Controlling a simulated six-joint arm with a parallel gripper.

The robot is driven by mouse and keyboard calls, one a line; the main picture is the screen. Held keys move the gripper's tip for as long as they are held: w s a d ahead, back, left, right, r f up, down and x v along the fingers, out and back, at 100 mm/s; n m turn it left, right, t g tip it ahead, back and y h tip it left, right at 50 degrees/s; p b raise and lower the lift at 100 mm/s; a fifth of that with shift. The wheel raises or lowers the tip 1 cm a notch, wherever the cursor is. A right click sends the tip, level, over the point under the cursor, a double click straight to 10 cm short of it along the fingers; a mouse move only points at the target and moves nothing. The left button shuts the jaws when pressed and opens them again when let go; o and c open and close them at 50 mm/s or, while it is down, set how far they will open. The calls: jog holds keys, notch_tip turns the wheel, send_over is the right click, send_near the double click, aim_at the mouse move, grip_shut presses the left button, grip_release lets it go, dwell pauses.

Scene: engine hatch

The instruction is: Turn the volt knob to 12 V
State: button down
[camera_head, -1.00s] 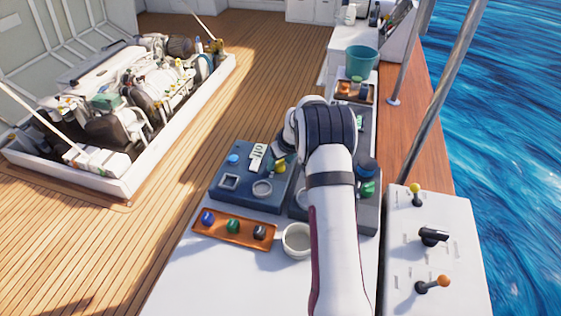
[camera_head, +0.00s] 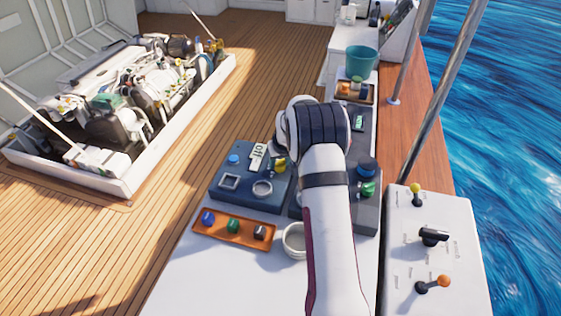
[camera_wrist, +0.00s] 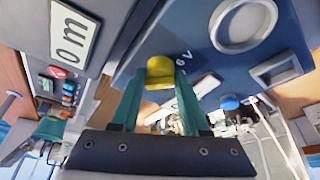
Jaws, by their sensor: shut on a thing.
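The volt knob is a yellow knob (camera_wrist: 160,72) on the blue panel (camera_wrist: 203,45). A small mark that looks like "6 V" is printed beside it in the wrist view. My gripper (camera_wrist: 158,88) has its two green fingers on either side of the knob and is shut on it. In the head view the yellow knob (camera_head: 279,166) shows just left of my arm, and the fingers are mostly hidden. I cannot make out where the knob points.
The blue panel also carries a blue button (camera_head: 233,159), a white label (camera_head: 258,153), a square frame (camera_head: 229,182) and a ring (camera_head: 262,189). An orange tray (camera_head: 237,230) of knobs and a white cup (camera_head: 294,240) stand in front. A grey panel (camera_head: 366,215) is to the right.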

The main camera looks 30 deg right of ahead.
jog(key=m, duration=0.2)
jog(key=m+h, duration=0.1)
jog(key=m, duration=0.1)
jog(key=shift+a+g+h, duration=0.1)
jog(key=shift+g+h, duration=0.2)
jog(key=shift+g, duration=0.1)
jog(key=shift+w+a+m+g+h, duration=0.1)
jog(key=shift+m+g+h, duration=0.2)
jog(key=shift+m, duration=0.9)
jog(key=shift+m+g+h, duration=0.2)
jog(key=shift+m+g, duration=0.2)
jog(key=shift+m, duration=0.8)
jog(key=shift+c, duration=2.2)
grip_release()
